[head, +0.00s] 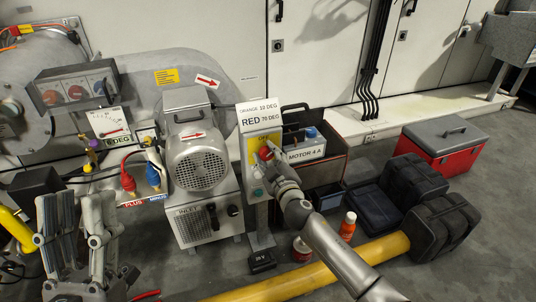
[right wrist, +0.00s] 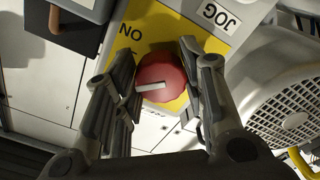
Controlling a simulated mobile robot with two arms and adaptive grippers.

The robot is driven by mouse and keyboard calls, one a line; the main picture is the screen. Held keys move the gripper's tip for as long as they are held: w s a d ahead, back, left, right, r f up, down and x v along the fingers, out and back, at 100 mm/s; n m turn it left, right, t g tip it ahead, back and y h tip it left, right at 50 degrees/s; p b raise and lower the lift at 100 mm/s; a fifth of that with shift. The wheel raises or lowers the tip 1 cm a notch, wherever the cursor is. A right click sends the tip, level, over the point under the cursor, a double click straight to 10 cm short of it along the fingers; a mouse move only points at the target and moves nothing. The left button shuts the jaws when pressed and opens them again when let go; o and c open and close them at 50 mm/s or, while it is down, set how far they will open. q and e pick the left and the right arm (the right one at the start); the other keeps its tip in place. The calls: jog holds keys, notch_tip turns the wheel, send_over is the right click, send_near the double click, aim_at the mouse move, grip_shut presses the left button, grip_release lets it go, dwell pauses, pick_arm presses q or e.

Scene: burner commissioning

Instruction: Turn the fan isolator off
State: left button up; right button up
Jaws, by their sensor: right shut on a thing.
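The fan isolator is a red rotary knob (head: 265,153) on a yellow plate (head: 252,143), on a grey post-mounted box beside the fan motor. My right gripper (head: 270,163) reaches it from the lower right. In the right wrist view, my right gripper (right wrist: 160,84) has its fingers on both sides of the red knob (right wrist: 168,70), shut on it. The knob's white pointer bar lies nearly level in that picture. An upside-down "ON" mark shows on the yellow plate (right wrist: 150,27); no OFF mark is readable. My left gripper (head: 79,205) is open and empty at the lower left.
The fan motor (head: 200,160) stands left of the isolator post. A box labelled MOTOR 4 A (head: 305,155) stands close behind on the right. A yellow pipe (head: 300,282), an orange bottle (head: 348,227) and black cases (head: 440,225) occupy the floor.

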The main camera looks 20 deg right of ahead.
jog(key=n+p, duration=0.1)
jog(key=n, duration=0.4)
jog(key=shift+r+n, duration=0.1)
jog(key=shift+n, duration=0.2)
pick_arm(q)
jog(key=w+f+g+y+p, duration=0.1)
jog(key=w+f+g+y, duration=0.1)
jog(key=w+f+g, duration=0.4)
jog(key=shift+w+d+f, duration=0.15)
jog(key=shift+d+f, duration=0.15)
jog(key=shift+f, duration=0.6)
pick_arm(e)
jog(key=shift+n, duration=2.2)
jog(key=o, duration=1)
jog(key=shift+s, duration=0.15)
jog(key=s, duration=1.1)
jog(key=shift+s+d, duration=0.2)
jog(key=shift+s, duration=0.2)
